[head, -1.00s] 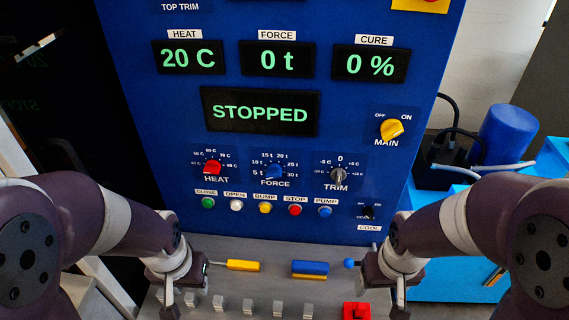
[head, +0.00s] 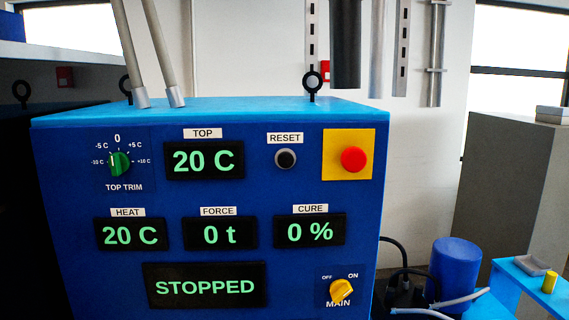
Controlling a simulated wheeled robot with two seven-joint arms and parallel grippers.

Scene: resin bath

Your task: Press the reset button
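The reset button (head: 286,159) is a small dark round button under a white RESET label (head: 285,138), in the upper right part of the blue control panel (head: 240,185). It sits between the TOP display (head: 204,160) and a red mushroom button (head: 353,159) on a yellow plate. Neither of my grippers shows in the head view now, so I cannot see their state or where they are relative to the button.
Displays read HEAT 20 C (head: 131,234), FORCE 0 t (head: 217,232), CURE 0 % (head: 309,230) and STOPPED (head: 205,287). A green TOP TRIM knob (head: 119,163) and yellow MAIN switch (head: 341,291) are on the panel. A blue cylinder (head: 456,273) stands at right.

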